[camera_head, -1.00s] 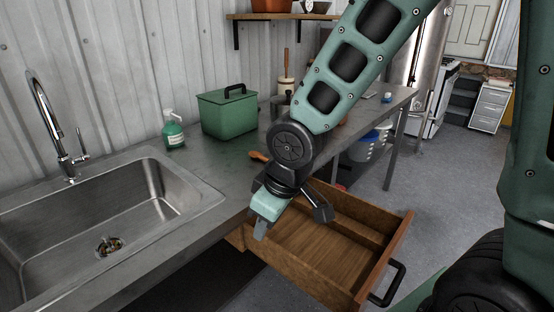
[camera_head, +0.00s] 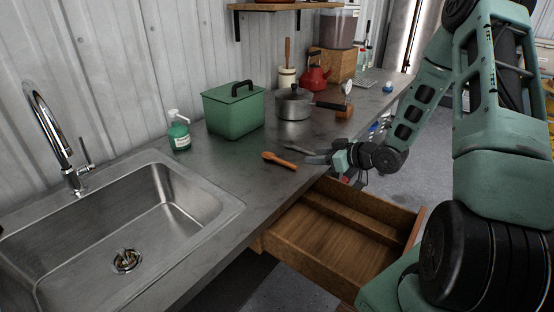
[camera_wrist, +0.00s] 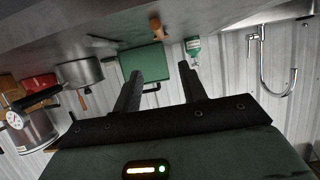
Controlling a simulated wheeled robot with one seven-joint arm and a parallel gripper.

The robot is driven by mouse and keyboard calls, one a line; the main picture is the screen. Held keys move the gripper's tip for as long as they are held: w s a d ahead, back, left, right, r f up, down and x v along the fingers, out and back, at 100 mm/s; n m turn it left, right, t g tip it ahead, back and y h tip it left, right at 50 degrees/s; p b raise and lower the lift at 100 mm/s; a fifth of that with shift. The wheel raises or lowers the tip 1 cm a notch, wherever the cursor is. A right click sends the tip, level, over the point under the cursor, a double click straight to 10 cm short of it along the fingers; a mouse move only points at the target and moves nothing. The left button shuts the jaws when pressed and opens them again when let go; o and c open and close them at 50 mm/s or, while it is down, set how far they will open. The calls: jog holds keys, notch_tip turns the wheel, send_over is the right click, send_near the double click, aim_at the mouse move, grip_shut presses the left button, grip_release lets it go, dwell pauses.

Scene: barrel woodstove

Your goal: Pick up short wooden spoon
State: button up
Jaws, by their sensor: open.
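The short wooden spoon (camera_head: 279,160) lies flat on the grey counter near its front edge, left of my gripper. It also shows in the wrist view (camera_wrist: 156,27) as a small brown piece near the top, beyond the fingertips. My gripper (camera_head: 303,153) is open and empty, low over the counter's front edge, with its fingers pointing left towards the spoon. In the wrist view both dark fingers (camera_wrist: 158,72) are spread with nothing between them. The fingers look apart from the spoon.
An open, empty wooden drawer (camera_head: 330,236) juts out below the counter. A green box (camera_head: 233,112), a soap bottle (camera_head: 179,135) and a lidded pot (camera_head: 293,104) stand behind the spoon. The sink (camera_head: 150,215) is at left. The counter around the spoon is mostly clear.

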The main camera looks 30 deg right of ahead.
jog(key=p, duration=0.2)
send_near(277, 158)
jog(key=x, duration=0.3)
jog(key=shift+w+d+r, duration=0.1)
jog(key=shift+w+d, duration=0.05)
jog(key=shift+w, duration=0.1)
jog(key=shift+p+x, duration=1.15)
jog(key=shift+x, duration=1.5)
jog(key=shift+s, duration=0.1)
jog(key=c, duration=0.6)
